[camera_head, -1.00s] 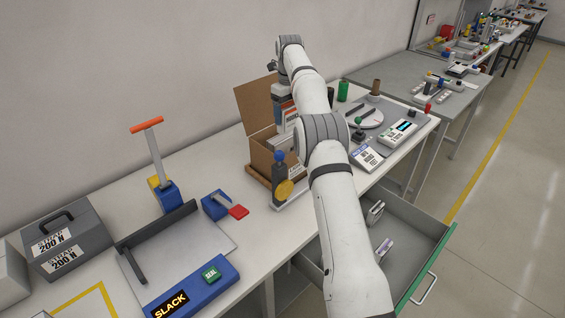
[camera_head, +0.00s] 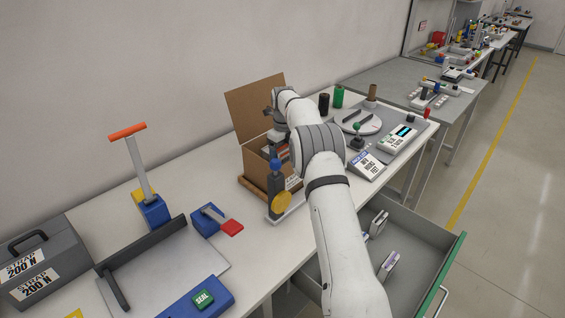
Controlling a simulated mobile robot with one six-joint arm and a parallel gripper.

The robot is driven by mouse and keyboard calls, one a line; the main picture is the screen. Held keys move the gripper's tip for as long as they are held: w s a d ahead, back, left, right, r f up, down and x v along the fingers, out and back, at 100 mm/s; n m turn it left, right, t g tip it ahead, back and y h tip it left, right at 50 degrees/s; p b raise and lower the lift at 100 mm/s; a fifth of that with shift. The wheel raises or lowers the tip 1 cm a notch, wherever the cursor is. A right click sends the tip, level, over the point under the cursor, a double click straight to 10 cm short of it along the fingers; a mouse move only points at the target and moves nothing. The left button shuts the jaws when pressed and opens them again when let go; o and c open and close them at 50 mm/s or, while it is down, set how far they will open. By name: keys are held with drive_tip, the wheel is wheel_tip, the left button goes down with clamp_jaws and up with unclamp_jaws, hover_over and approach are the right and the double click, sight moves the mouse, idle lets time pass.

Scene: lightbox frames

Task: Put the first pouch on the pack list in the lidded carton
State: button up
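The brown lidded carton (camera_head: 257,163) stands on the bench with its lid (camera_head: 256,107) raised at the back. My gripper (camera_head: 276,137) is low over the carton's opening. My arm hides most of its fingers, so whether they are open or shut does not show. A grey and reddish item (camera_head: 273,151) shows just under the gripper inside the carton; I cannot tell if it is held. A white sloped card (camera_head: 367,166) with small print, perhaps the pack list, stands right of my arm; its lines are unreadable.
An open drawer (camera_head: 414,243) juts from the bench front, holding small packs (camera_head: 378,223). A turntable (camera_head: 357,121) and dark and green rolls (camera_head: 338,97) stand to the right.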

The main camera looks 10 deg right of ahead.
sight(283, 163)
wheel_tip(283, 163, down, 3)
drive_tip(key=shift+s+a+f+p, duration=0.1)
drive_tip(key=shift+s+p, duration=0.05)
drive_tip(key=shift+p, duration=0.3)
drive_tip(key=shift+f, duration=0.2)
drive_tip(key=shift+f, duration=0.1)
drive_tip(key=shift+f+b, duration=0.4)
drive_tip(key=shift+f, duration=0.1)
drive_tip(key=o, duration=0.7)
drive_tip(key=shift+o, duration=0.2)
drive_tip(key=shift+r, duration=0.1)
